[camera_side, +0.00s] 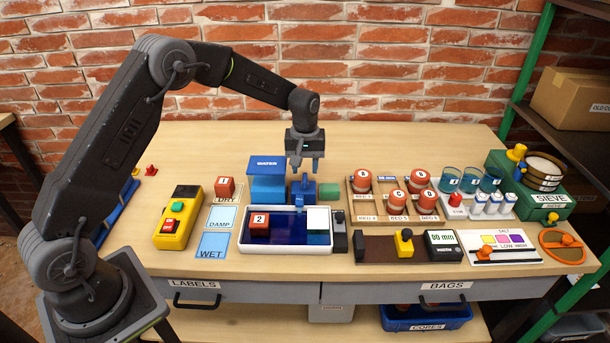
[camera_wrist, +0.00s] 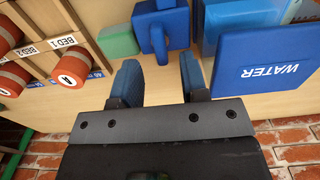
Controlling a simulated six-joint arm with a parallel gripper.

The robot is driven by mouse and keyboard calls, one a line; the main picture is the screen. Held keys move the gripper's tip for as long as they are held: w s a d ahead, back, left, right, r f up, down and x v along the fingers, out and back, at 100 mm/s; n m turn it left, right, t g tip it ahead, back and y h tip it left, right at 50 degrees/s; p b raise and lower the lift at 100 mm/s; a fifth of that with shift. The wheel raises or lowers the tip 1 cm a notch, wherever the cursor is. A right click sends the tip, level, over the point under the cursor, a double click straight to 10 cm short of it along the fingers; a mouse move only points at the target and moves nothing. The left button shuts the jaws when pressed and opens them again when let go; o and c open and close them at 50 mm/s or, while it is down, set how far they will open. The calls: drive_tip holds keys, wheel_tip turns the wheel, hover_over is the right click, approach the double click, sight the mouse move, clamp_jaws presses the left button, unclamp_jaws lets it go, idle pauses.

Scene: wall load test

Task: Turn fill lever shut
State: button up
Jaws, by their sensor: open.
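My gripper (camera_side: 305,167) points down, open and empty, above the lever. Its blue fingers also show in the wrist view (camera_wrist: 159,75), apart with nothing between them. The tank's lid marked WATER (camera_wrist: 268,70) is to the right there. I cannot tell whether the lever is turned open or shut.
A green block (camera_side: 329,191) sits right beside the lever. The tray (camera_side: 283,251) in front holds dark blue water, a red block marked 2 (camera_side: 259,226) and a white block (camera_side: 318,219). A wooden rack (camera_side: 383,208) of red cores stands to the right.

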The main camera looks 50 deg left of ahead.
sight(305, 178)
drive_tip(key=shift+f, duration=1.7)
clamp_jaws()
